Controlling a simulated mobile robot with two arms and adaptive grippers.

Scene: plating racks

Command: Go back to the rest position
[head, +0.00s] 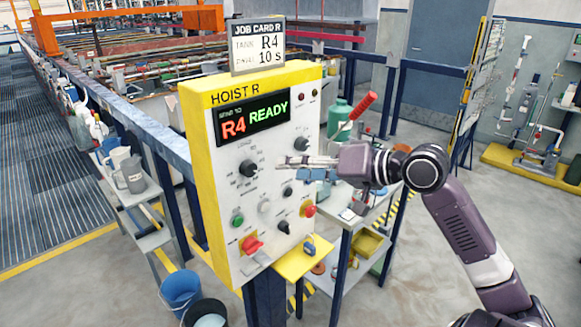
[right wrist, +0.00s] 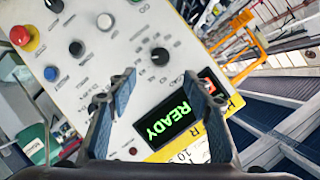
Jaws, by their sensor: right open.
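My right gripper (head: 290,166) is in front of the white face of the yellow hoist panel (head: 225,95), beside its upper knobs. In the right wrist view the fingers (right wrist: 160,88) are apart with nothing between them, and the panel's face lies beyond them. The panel's display (head: 253,116) reads "R4 READY". A job card (head: 257,46) above it shows R4 and 10 s. My left gripper is not in either view.
A red-handled lever (head: 362,106) rises behind my right wrist. A bench (head: 350,215) stands right of the panel. Blue (head: 181,291) and black (head: 205,314) buckets stand on the floor below. A blue rail (head: 150,140) runs along the left. Open floor lies at right.

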